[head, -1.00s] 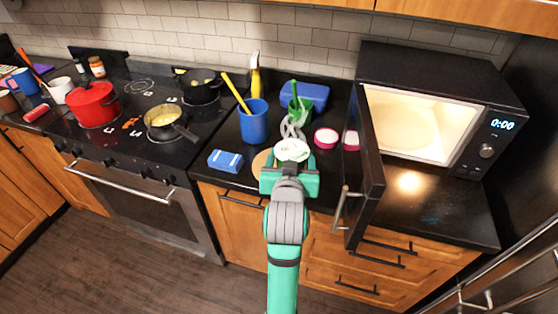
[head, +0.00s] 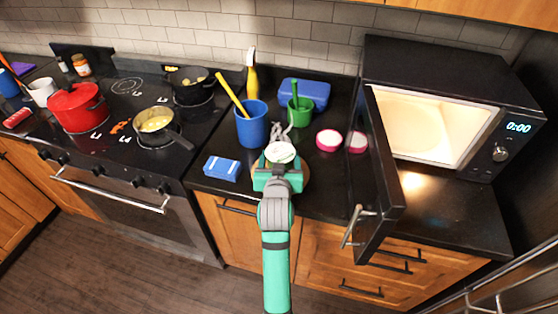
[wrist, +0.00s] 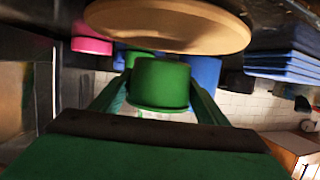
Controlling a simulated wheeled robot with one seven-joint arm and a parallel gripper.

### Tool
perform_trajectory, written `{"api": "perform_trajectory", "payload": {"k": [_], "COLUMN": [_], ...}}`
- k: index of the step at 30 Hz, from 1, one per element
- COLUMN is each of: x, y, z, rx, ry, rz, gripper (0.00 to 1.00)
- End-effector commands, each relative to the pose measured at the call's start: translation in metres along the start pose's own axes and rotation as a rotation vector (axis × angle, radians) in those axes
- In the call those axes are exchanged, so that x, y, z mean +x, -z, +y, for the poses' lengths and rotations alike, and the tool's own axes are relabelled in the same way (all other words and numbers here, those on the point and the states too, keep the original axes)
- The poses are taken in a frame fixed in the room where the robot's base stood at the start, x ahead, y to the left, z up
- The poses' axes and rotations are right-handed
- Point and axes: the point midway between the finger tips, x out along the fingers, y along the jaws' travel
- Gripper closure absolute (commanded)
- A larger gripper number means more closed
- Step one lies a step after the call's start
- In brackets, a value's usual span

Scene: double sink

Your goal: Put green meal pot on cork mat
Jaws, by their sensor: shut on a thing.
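The green meal pot (wrist: 160,84) is between my gripper's fingers (wrist: 155,100) in the wrist view, and the gripper is shut on it. In the head view its round pale lid (head: 281,152) shows above my gripper (head: 279,170), and the rest of the pot is hidden. The round tan cork mat (wrist: 170,28) is close by the pot's base in the wrist view, which appears upside down. In the head view only slivers of the mat (head: 306,170) show around my gripper. I cannot tell whether pot and mat touch.
A blue cup (head: 250,130) with a yellow utensil and a green cup (head: 299,114) stand behind. A blue pack (head: 222,168) lies left, pink-rimmed containers (head: 328,140) right. The open microwave door (head: 378,185) bounds the right side. The stove (head: 105,150) is left.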

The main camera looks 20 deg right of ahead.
Motion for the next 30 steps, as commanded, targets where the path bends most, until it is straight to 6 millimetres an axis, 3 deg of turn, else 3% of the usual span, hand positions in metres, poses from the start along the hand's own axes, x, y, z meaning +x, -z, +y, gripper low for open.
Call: {"api": "perform_trajectory", "payload": {"k": [5, 17, 18, 20, 30], "x": [0.005, 0.007, 0.007, 0.007, 0.007], "y": [-0.02, -0.023, -0.025, -0.024, -0.023], "z": [0.001, 0.002, 0.002, 0.002, 0.001], "rx": [0.0, 0.0, 0.0, 0.0, 0.0], "ry": [-0.001, -0.003, -0.003, -0.003, -0.002], "rz": [0.0, 0.001, -0.001, -0.001, -0.001], "gripper": [0.66, 0.66, 0.3, 0.16, 0.13]}}
